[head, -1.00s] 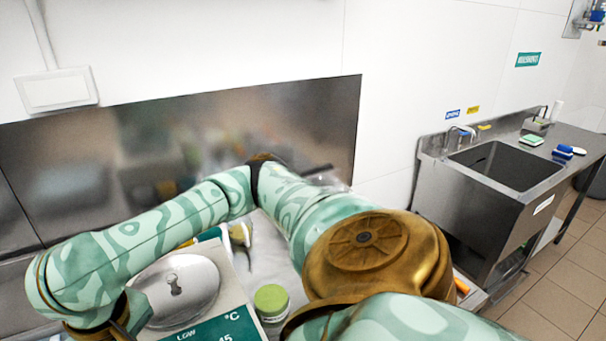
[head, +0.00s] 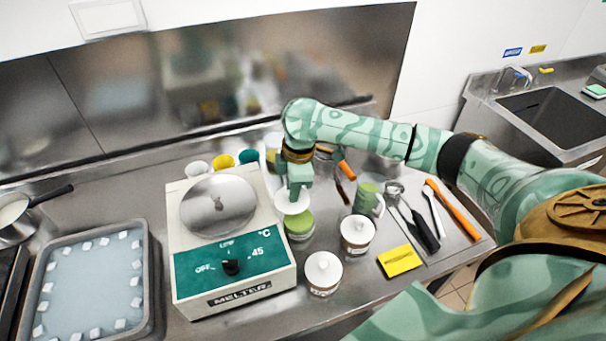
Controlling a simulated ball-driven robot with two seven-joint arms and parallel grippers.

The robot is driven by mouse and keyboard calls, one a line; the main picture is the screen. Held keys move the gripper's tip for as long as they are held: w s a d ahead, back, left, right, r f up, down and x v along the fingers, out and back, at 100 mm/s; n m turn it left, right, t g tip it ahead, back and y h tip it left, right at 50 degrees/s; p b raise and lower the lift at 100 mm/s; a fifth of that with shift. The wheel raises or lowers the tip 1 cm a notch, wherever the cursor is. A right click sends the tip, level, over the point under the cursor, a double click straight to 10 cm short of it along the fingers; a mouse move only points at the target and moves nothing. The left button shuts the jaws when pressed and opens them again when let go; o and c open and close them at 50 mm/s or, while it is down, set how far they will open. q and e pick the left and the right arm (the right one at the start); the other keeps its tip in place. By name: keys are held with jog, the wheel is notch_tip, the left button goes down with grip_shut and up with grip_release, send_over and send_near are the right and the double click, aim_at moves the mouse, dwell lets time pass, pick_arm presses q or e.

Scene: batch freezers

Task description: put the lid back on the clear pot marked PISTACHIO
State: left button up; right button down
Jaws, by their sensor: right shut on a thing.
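The clear pot with green contents (head: 299,228) stands right of the melter. Its marking is too small to read. My right gripper (head: 297,191) points down just behind the pot's top and is shut on a white lid (head: 291,205). The lid shows as a pale disc under the fingers, overlapping the pot's far rim in the picture. I cannot tell whether it touches the pot. The green top is still visible in front of the lid. My left gripper is not in view.
Two white-lidded pots (head: 357,234) (head: 323,271) stand to the right and front. The melter (head: 235,293) is close on the left, cups (head: 223,162) behind it. A green jug (head: 367,200), yellow card (head: 399,261) and several tools lie right. A blue tray (head: 92,278) is far left.

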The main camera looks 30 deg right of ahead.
aim_at(300, 199)
jog(key=shift+w+d+f+n+p, duration=0.1)
jog(key=shift+d+f+n+p, duration=0.25)
jog(key=shift+d+f+n, duration=0.6)
jog(key=shift+n, duration=0.25)
notch_tip(300, 199, down, 4)
jog(key=b, duration=0.6)
jog(key=shift+f, duration=1.05)
jog(key=shift+r+p, duration=0.1)
jog(key=shift+p, duration=0.85)
jog(key=shift+f+p, duration=0.25)
jog(key=shift+p, duration=0.2)
jog(key=shift+p, duration=0.55)
dwell(0.5)
dwell(0.3)
